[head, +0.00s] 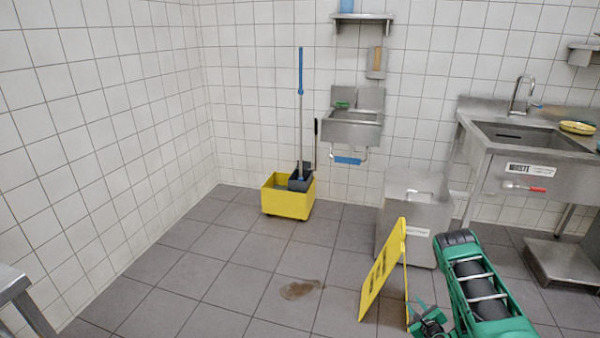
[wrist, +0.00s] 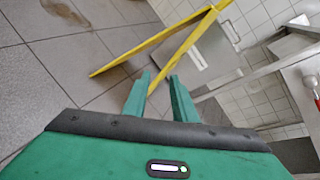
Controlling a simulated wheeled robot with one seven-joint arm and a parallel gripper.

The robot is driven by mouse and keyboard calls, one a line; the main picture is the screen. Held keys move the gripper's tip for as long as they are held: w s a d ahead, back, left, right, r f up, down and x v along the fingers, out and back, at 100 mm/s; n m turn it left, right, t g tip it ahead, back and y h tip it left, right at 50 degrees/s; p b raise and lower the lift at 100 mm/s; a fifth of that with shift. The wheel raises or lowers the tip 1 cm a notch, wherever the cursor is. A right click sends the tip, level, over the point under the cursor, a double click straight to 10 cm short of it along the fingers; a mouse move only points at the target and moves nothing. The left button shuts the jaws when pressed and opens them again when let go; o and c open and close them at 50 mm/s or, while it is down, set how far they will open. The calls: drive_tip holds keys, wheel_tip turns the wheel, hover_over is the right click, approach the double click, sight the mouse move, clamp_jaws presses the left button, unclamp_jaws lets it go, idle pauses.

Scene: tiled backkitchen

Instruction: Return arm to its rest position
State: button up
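My green arm (head: 487,290) shows at the lower right of the head view, folded low in front of the steel bin. My gripper (head: 428,322) is at the bottom edge of that view, beside the foot of the yellow floor sign (head: 381,270). In the wrist view my gripper (wrist: 160,80) has its two green fingers apart with nothing held between them. The yellow sign (wrist: 150,46) shows beyond the fingertips there. I cannot tell the exact gap between the fingers and the sign.
A brown spill (head: 300,289) lies on the grey tiles left of the sign. A yellow mop bucket (head: 287,202) stands at the back wall. A steel bin (head: 400,240) stands behind the sign, and a sink bench (head: 520,170) is at right. Floor at left is clear.

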drive_tip(key=w+a+r+n+g+y, duration=0.15)
drive_tip(key=r+n, duration=0.45)
drive_tip(key=r, duration=0.7)
drive_tip(key=w+a+r+n+g+y, duration=0.1)
drive_tip(key=w+r+n+g, duration=0.15)
drive_tip(key=r+n, duration=0.7)
drive_tip(key=s+d+r+n+g+h, duration=0.2)
drive_tip(key=s+r+n+g, duration=0.35)
drive_tip(key=s+r, duration=1.95)
drive_tip(key=s+a+r+g, duration=0.1)
drive_tip(key=s+r+g, duration=0.1)
drive_tip(key=s, duration=1)
drive_tip(key=s+a+r+n+g, duration=0.1)
drive_tip(key=s+a+r+g, duration=0.1)
drive_tip(key=s, duration=1.1)
drive_tip(key=shift+a+r, duration=0.2)
drive_tip(key=shift+r, duration=0.2)
